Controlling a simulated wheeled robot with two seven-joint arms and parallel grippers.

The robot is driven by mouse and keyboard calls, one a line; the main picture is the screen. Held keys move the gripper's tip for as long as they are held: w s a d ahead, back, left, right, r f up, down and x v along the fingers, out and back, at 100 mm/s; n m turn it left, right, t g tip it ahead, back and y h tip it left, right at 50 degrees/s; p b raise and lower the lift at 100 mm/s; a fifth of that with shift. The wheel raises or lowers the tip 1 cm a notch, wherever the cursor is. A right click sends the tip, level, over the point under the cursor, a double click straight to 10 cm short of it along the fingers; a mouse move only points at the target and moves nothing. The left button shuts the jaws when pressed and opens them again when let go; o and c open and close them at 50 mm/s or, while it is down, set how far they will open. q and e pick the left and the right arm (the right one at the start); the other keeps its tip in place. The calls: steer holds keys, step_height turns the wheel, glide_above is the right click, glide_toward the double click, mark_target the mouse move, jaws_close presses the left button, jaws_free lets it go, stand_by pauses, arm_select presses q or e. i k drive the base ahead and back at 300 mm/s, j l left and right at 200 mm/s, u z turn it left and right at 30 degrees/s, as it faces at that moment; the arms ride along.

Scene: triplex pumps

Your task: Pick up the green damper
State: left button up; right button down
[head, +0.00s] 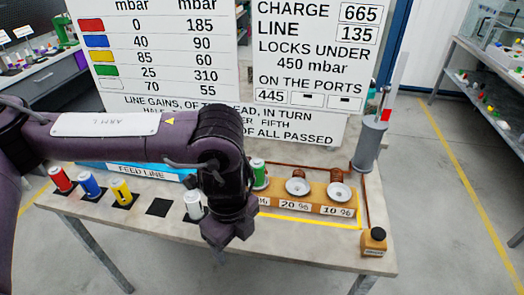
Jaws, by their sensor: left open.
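The green damper (260,174) is a green cylinder with a white top. It stands upright at the left end of the wooden port block (312,197), just right of my left arm, which hides part of it. My left gripper (228,238) points down over the front of the table, in front and to the left of the green damper, and is apart from it. Its jaws are open, and I see nothing between them. My right gripper is out of view.
Red (61,180), blue (90,185), yellow (122,192) and white (193,206) dampers stand on the table (307,243). One dark square pad (158,207) is empty. Two ports hold white discs. A grey cylinder (370,143) rises at the back right; a small dark-capped block (374,242) sits front right.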

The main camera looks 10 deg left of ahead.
mark_target(258, 165)
steer(key=i, duration=0.95)
